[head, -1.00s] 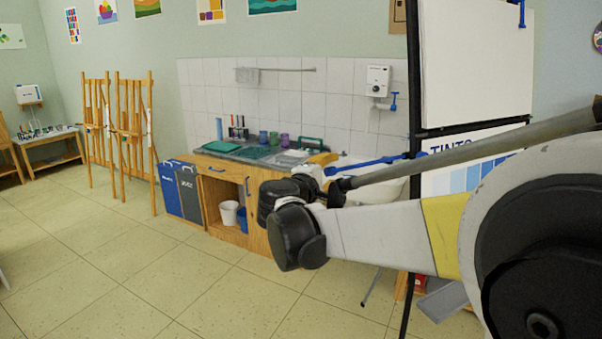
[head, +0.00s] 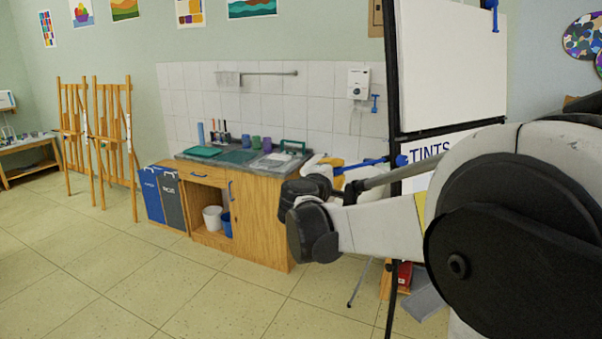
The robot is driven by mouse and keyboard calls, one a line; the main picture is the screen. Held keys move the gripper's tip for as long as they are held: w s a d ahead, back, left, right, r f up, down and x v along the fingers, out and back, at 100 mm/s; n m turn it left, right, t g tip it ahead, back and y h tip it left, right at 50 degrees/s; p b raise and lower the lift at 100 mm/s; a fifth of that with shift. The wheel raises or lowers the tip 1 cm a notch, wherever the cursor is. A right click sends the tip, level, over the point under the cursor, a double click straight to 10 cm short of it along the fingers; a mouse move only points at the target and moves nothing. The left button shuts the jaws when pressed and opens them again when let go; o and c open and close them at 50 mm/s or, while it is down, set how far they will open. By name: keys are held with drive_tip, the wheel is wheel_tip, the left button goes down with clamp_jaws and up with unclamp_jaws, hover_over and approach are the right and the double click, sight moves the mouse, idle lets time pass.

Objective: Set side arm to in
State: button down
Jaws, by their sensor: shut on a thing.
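The side arm (head: 372,163) is a thin blue rod at the black post of the flip-chart stand (head: 392,90). It reaches left from a blue joint at the post, just above the TINTS sheet, and is not folded flat against the board in this view. My gripper (head: 335,168), white with an orange-yellow part, is shut on the rod's left end. My own black wrist joints hide much of the gripper, so the exact grip on the rod is not visible.
The white board (head: 450,65) and the TINTS sheet (head: 430,150) hang right of the post. A wooden sink cabinet (head: 262,215) stands behind my wrist. Recycling bins (head: 163,195) and wooden easels (head: 100,140) are further left. The tiled floor (head: 150,285) at front left is clear.

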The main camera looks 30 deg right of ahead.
drive_tip(key=d, duration=0.4)
drive_tip(key=d+p, duration=0.1)
drive_tip(key=d, duration=0.9)
drive_tip(key=shift+w+d+r, duration=0.1)
drive_tip(key=shift+w+d, duration=0.05)
drive_tip(key=shift+w, duration=0.25)
drive_tip(key=c, duration=1.4)
unclamp_jaws()
drive_tip(key=shift+d, duration=0.1)
drive_tip(key=shift+o, duration=0.7)
drive_tip(key=shift+d, duration=0.1)
drive_tip(key=v, duration=1.2)
